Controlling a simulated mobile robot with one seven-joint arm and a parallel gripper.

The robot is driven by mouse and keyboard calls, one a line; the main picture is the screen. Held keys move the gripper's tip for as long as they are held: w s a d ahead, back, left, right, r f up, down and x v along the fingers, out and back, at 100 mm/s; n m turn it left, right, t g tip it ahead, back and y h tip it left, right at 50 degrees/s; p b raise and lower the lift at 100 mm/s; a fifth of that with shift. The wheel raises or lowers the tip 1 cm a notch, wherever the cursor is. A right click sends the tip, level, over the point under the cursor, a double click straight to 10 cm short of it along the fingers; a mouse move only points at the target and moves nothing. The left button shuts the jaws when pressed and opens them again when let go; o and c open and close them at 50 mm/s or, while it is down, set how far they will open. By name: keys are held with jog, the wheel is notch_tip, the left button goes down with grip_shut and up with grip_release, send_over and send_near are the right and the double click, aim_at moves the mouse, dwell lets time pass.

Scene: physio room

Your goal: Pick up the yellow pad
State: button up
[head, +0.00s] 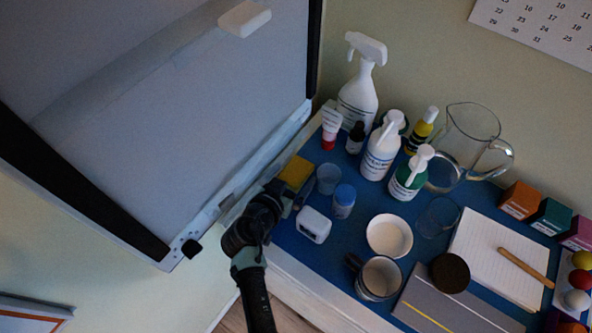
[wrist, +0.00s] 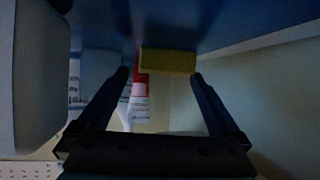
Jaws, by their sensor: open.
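The yellow pad (head: 297,171) lies on the blue top near its left edge, close to the wall-side cabinet door. My gripper (head: 286,193) is right at the pad's near side in the head view, partly hidden by my own wrist. In the wrist view, my gripper (wrist: 160,76) is open, with one dark finger on each side. The yellow pad (wrist: 168,61) shows ahead, between the fingertips. I cannot tell whether the fingers touch it.
A white device (head: 313,225), a clear cup (head: 328,179) and a blue-lidded jar (head: 343,201) stand close to the right. A red-capped tube (head: 331,129) is behind the pad; spray bottle (head: 358,99) farther back. The large grey door (head: 180,110) stands close on the left.

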jog(key=shift+w+d+f, duration=0.25)
jog(key=shift+w+f, duration=0.15)
jog(key=shift+w, duration=0.15)
jog(key=c, duration=1.2)
jog(key=shift+o, duration=0.2)
jog(key=shift+r, duration=0.1)
